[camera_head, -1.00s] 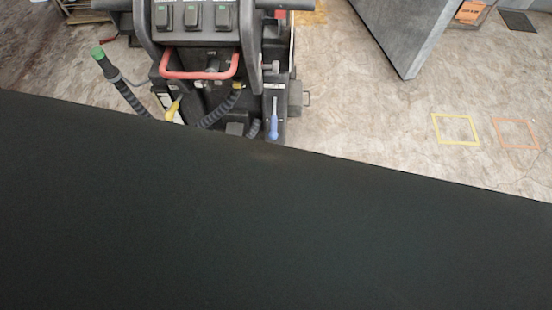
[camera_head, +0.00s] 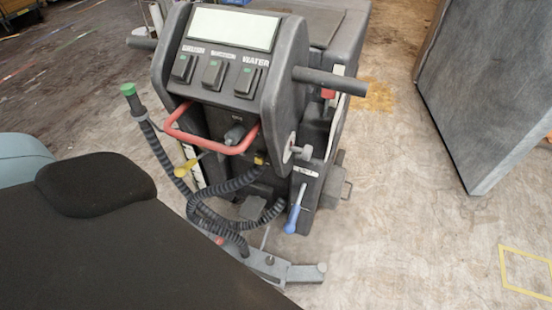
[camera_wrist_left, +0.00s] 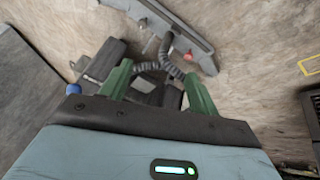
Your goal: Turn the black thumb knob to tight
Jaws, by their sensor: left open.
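A floor scrubber (camera_head: 225,90) stands ahead of me with a grey squeegee bar (camera_head: 300,271) low behind it. A small dark knob (camera_head: 270,260) sits on the squeegee bar; it may be the black thumb knob, but its setting is too small to read. Another dark knob-like part (camera_head: 234,133) shows behind the red handle (camera_head: 190,136). In the left wrist view my left gripper (camera_wrist_left: 157,69) is open, its green fingers pointing toward the ribbed hose (camera_wrist_left: 160,66), with nothing seen held. The squeegee bar (camera_wrist_left: 185,32) lies beyond the fingertips. My right gripper is out of view.
Ribbed hoses (camera_head: 205,215) loop between the scrubber and the squeegee. A yellow lever (camera_head: 185,168), a blue-handled lever (camera_head: 293,215) and a green-capped hose (camera_head: 128,90) surround it. A large grey panel (camera_head: 485,90) stands at right. Floor between is clear.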

